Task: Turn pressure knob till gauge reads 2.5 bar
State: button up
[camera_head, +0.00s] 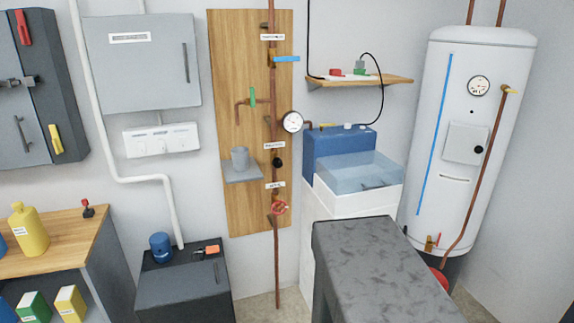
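A round white pressure gauge (292,122) with a dark rim sits beside the vertical copper pipe (276,258) on the wooden wall board. Its needle and scale are too small to read. A small black knob (277,162) is on the same pipe below the gauge, under a white label. I take it for the pressure knob, but the label is too small to read surely. My gripper is not visible, and nothing is seen touching the knob or gauge.
The pipe also carries a blue lever (286,59), a green-handled tap (252,97) and a red handwheel (280,208). A grey cup (240,158) stands on a small shelf. A dark speckled block (375,260) fills the lower right foreground. A white boiler (468,140) stands right.

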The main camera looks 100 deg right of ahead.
aim_at(277, 163)
jog(key=z, duration=0.75)
jog(key=i, duration=0.7)
jog(key=u, duration=0.6)
jog(key=k, duration=0.15)
jog(key=z, duration=2.35)
